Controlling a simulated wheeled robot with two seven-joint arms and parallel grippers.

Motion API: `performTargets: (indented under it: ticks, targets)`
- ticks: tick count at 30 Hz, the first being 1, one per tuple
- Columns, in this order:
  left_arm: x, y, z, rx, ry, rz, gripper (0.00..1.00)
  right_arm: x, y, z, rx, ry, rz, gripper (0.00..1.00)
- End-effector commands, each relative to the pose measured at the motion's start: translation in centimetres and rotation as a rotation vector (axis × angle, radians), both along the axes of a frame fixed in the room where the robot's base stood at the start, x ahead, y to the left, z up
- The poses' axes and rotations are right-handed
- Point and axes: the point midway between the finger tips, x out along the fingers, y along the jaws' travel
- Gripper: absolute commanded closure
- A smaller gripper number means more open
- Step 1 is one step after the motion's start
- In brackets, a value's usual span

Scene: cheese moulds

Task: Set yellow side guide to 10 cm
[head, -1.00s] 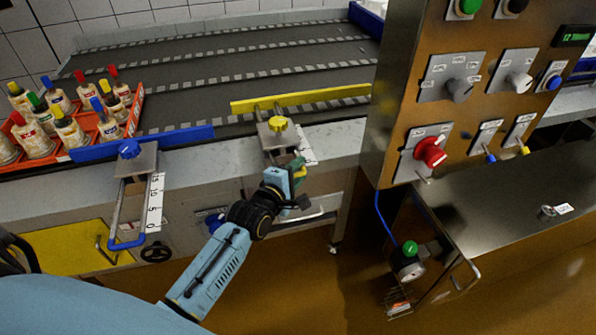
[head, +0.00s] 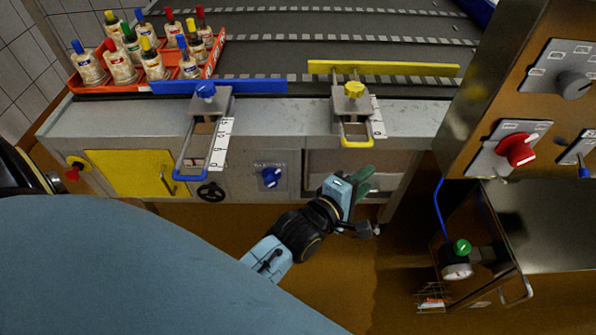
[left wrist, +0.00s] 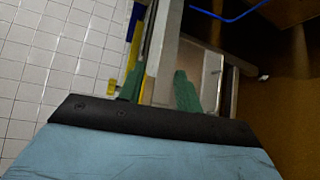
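The yellow side guide is a long yellow bar (head: 383,69) along the near edge of the dark conveyor. Its yellow knob (head: 354,89) sits on a grey clamp block, and its rods end in a yellow handle (head: 357,142) in front. A white number scale (head: 377,118) stands beside the rods; its reading is too small to tell. My left gripper (head: 366,181) is just below and in front of the yellow handle, apart from it. In the left wrist view its green fingers (left wrist: 158,88) are spread with nothing held between them. My right gripper is not in view.
A blue side guide (head: 250,86) with a blue handle (head: 190,171) is to the left. An orange tray (head: 212,62) of bottles stands at the back left. A metal control panel (head: 490,110) and a low cart (head: 530,225) are on the right. Floor is free below my gripper.

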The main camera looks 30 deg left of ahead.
Motion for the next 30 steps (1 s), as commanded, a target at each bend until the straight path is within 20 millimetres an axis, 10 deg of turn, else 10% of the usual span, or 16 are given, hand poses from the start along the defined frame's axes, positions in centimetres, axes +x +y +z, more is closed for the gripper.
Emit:
performTargets:
  ticks: [14, 30]
  targets:
    - [-9.6, 2.2, 1.5, 0.002, 0.005, 0.004, 0.66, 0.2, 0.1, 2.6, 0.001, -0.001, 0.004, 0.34]
    - [-11.6, 2.1, -8.9, 0.410, 0.207, -0.131, 0.66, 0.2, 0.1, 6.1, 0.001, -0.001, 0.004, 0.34]
